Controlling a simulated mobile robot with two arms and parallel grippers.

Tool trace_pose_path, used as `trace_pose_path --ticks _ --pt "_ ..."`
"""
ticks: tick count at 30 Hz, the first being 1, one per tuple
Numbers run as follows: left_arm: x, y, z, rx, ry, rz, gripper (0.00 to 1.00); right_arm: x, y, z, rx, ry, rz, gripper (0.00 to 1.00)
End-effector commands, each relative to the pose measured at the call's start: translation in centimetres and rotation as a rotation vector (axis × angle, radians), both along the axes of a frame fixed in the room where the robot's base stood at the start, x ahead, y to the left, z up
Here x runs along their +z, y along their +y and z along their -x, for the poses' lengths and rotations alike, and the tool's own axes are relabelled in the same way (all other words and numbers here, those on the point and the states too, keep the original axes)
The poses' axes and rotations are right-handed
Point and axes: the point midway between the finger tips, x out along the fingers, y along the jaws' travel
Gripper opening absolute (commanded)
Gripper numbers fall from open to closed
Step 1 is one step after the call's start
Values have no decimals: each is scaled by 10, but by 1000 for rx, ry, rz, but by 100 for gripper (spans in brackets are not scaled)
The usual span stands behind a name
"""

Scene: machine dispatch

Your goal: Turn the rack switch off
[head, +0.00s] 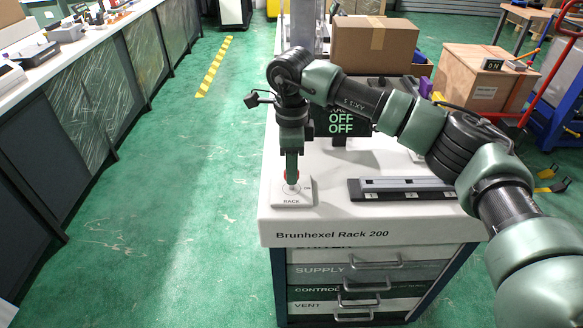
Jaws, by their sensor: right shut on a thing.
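The rack switch (292,198) is a white plate lettered RACK, with a little red showing behind my fingers. It sits at the left front of the white top of the Brunhexel Rack 200 cabinet (345,235). My right gripper (291,180) points down onto it and is shut on its lever, which the fingers mostly hide. A dark display (343,123) behind it shows OFF on two lines in green; its upper part is covered by my right arm. My left gripper is not in view.
A dark strip with a grey bar (405,188) lies right of the switch. A cardboard box (374,47) stands behind. Drawers with handles (376,263) face the front.

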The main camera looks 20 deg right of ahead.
Motion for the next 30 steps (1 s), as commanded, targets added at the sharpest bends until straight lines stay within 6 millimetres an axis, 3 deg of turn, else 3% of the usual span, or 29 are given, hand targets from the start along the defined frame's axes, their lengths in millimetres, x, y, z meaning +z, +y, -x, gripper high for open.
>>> trace_pose_path --ticks 13,14,15,16,25,30 --pt "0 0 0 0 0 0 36 3 0 -2 9 -7 -2 0" --pt "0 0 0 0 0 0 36 3 0 -2 9 -7 -2 40" --pt "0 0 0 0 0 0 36 3 0 -2 9 -7 -1 51" --pt "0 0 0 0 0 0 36 3 0 -1 9 -6 -2 54" --pt "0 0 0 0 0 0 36 2 0 -1 8 -2 -1 54" --pt "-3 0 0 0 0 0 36 19 0 -1 8 -6 -2 54"
